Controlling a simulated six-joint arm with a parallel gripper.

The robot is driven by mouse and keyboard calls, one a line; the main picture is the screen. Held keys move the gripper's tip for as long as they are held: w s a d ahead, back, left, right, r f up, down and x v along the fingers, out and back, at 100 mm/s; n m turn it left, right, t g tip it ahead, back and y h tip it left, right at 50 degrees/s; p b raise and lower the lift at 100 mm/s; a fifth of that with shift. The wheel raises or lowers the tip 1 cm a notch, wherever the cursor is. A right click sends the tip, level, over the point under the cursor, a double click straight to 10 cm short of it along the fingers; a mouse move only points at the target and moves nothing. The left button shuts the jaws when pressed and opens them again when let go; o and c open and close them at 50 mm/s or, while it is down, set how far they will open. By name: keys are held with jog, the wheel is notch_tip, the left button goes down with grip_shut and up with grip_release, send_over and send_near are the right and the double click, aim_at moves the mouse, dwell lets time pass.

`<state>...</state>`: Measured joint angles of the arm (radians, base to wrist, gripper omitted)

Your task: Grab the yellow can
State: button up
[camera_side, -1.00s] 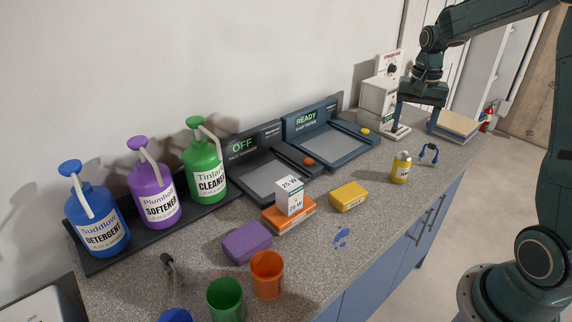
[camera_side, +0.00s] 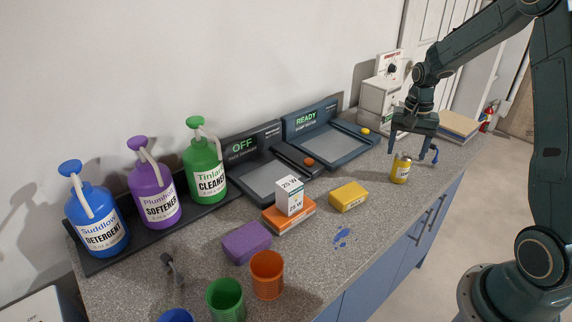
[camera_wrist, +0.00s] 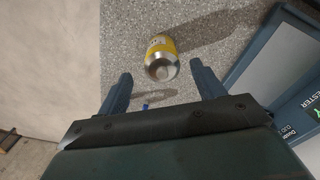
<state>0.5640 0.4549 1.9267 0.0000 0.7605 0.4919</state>
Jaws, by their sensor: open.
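The yellow can (camera_side: 401,172) stands upright on the grey speckled counter near its front edge, with a silver top and a pale label. It also shows in the wrist view (camera_wrist: 161,55), seen from above, just beyond the fingertips and about midway between them. My gripper (camera_side: 413,156) is open and empty. In the side view its fingers hang above and around the can's top, slightly to the right of it. In the wrist view the two fingers (camera_wrist: 161,78) are apart with the can not touching either.
Green (camera_side: 225,299) and orange (camera_side: 267,275) cups stand at the front left. The counter around the can is clear.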

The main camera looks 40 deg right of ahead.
aim_at(401, 166)
jog(key=shift+f, duration=0.5)
jog(key=shift+f, duration=0.1)
jog(key=shift+w+a+f, duration=0.15)
jog(key=shift+f, duration=2.35)
jog(key=c, duration=1.1)
